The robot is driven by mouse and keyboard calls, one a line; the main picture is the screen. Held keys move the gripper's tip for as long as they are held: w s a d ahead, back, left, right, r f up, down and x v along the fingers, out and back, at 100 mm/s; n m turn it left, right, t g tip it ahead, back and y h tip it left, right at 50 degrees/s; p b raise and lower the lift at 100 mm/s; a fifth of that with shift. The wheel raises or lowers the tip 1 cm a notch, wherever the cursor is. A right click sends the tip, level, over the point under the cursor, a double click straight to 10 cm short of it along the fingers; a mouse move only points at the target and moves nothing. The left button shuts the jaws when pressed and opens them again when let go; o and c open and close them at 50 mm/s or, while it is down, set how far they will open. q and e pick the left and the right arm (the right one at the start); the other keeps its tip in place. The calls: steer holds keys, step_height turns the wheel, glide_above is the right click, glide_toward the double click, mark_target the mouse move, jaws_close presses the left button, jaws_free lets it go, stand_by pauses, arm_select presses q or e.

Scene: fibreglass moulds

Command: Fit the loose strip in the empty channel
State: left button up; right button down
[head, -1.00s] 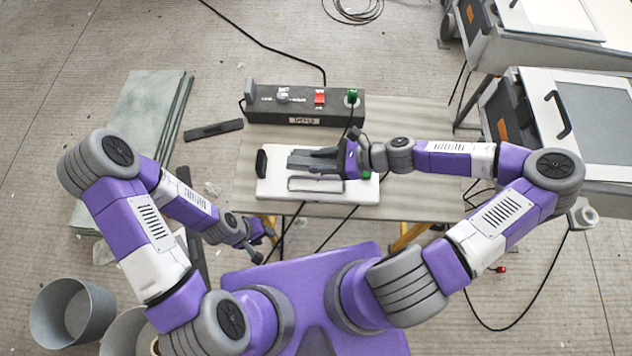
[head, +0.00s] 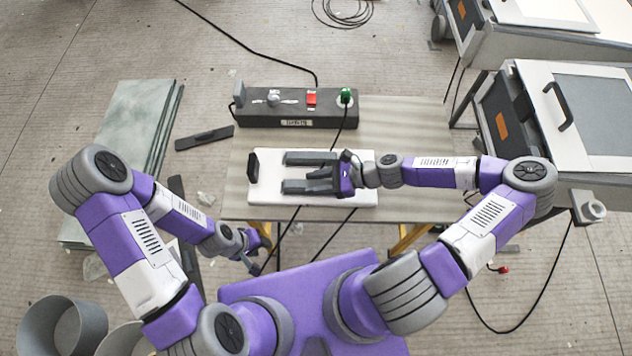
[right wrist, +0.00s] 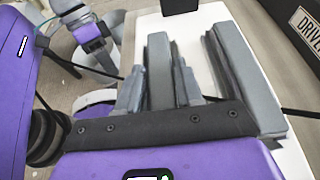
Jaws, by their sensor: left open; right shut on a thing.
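A white board (head: 365,198) lies on the bench. A grey strip (head: 310,158) lies along its far side; the right wrist view also shows this strip (right wrist: 243,75). My right gripper (head: 318,184) is shut on the loose grey strip (right wrist: 159,65), which runs parallel to it over the near side of the board. The strip and fingers hide the empty channel, so I cannot tell whether the strip is above it or in it. My left gripper (head: 262,251) is open and empty, in front of the bench and off the board.
A black block (head: 253,167) stands at the board's left end. A dark control box (head: 295,107) with a red switch and a green plug sits behind the board, its cable crossing down to the board. Bare bench (head: 410,130) shows to the right.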

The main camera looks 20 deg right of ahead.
steer(key=c, duration=0.7)
jaws_free()
steer(key=shift+c, duration=0.2)
steer(key=shift+r, duration=0.1)
steer(key=shift+s+d+r, duration=0.1)
steer(key=shift+d+r, duration=0.05)
steer(key=shift+d, duration=0.2)
steer(key=p+v, duration=0.4)
steer(key=v, duration=0.7)
steer(key=shift+d, duration=0.1)
